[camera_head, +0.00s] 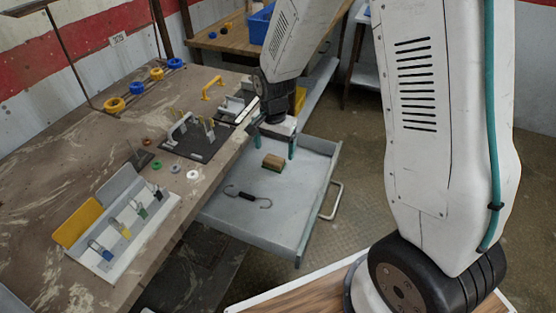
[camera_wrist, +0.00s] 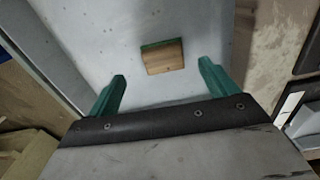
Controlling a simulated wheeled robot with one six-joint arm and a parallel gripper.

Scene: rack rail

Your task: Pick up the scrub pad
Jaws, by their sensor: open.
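The scrub pad (camera_head: 273,161) is a small block, tan on one face with a thin green layer, lying on the floor of an open grey drawer (camera_head: 240,219). In the wrist view the scrub pad (camera_wrist: 163,57) shows beyond and between the fingertips, apart from them. My gripper (camera_head: 274,146) is over the drawer, pointing down, with its teal fingers spread. In the wrist view my gripper (camera_wrist: 161,78) is open with nothing between its fingers. The exact height above the pad is hard to tell.
A dark spring with hooked ends (camera_head: 248,196) lies in the drawer, nearer than the pad. The drawer has raised walls and a front handle (camera_head: 332,201). The workbench (camera_head: 60,175) is at left, with a padlock board (camera_head: 122,224) and a dark fixture plate (camera_head: 195,141).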

